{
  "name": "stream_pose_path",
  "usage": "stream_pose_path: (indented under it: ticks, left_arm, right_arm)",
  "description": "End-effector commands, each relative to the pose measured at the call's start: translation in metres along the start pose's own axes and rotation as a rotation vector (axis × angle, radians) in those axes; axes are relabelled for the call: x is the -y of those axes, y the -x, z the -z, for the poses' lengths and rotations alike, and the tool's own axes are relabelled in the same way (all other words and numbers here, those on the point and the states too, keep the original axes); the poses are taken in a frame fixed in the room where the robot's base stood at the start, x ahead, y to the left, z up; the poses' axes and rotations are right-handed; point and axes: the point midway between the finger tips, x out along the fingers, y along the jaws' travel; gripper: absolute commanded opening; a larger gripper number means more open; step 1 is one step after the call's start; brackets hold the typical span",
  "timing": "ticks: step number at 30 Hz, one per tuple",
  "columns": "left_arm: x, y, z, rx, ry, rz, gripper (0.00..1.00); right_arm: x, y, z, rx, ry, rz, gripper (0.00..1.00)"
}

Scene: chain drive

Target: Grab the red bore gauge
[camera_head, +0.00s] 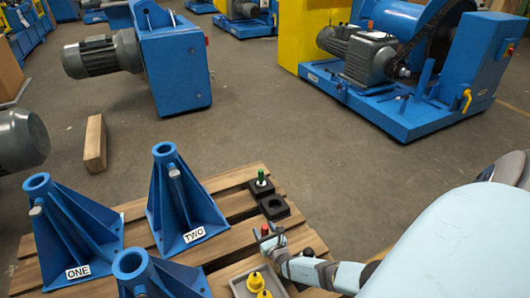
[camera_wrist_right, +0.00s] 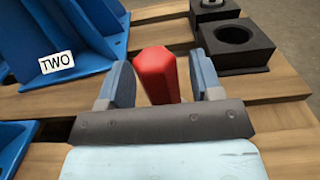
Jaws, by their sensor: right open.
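The red bore gauge (camera_wrist_right: 156,76) stands between the two fingers of my right gripper in the right wrist view, with a gap on each side. Its lower part is hidden behind the gripper body. In the head view only its small red top (camera_head: 265,229) shows at the gripper. My right gripper (camera_head: 270,241) is open, low over the right part of the pallet. My left gripper is not in view.
Blue stands marked ONE (camera_head: 70,235) and TWO (camera_head: 180,205) rise on the wooden pallet (camera_head: 228,181). A black block (camera_head: 277,213) with an open hole is beyond the gripper, near a green-topped piece (camera_head: 261,176). Yellow pieces (camera_head: 256,281) sit in a grey tray.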

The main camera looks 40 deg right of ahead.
Motion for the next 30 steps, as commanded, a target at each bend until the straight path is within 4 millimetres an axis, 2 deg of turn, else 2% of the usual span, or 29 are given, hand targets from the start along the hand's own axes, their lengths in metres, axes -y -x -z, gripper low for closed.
stream_pose_path:
  ticks: [4,11,18,19,30]
  left_arm:
    - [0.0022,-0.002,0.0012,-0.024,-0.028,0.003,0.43]
    - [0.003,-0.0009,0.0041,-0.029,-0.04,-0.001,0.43]
    - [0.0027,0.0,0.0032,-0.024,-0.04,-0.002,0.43]
    - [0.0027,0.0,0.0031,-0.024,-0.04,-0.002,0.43]
    - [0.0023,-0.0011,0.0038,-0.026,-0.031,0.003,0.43]
  right_arm:
    - [0.0001,-0.0126,0.0011,-0.001,0.0,0.001,0.59]
    - [0.0002,-0.0134,0.0,-0.001,0.0,0.0,0.59]
    - [0.0002,-0.0131,0.0001,-0.001,0.0,0.0,0.04]
    - [0.0002,-0.0131,0.0001,-0.001,0.0,0.0,0.0]
    - [0.0002,-0.0129,0.0003,-0.002,0.0,0.0,0.0]
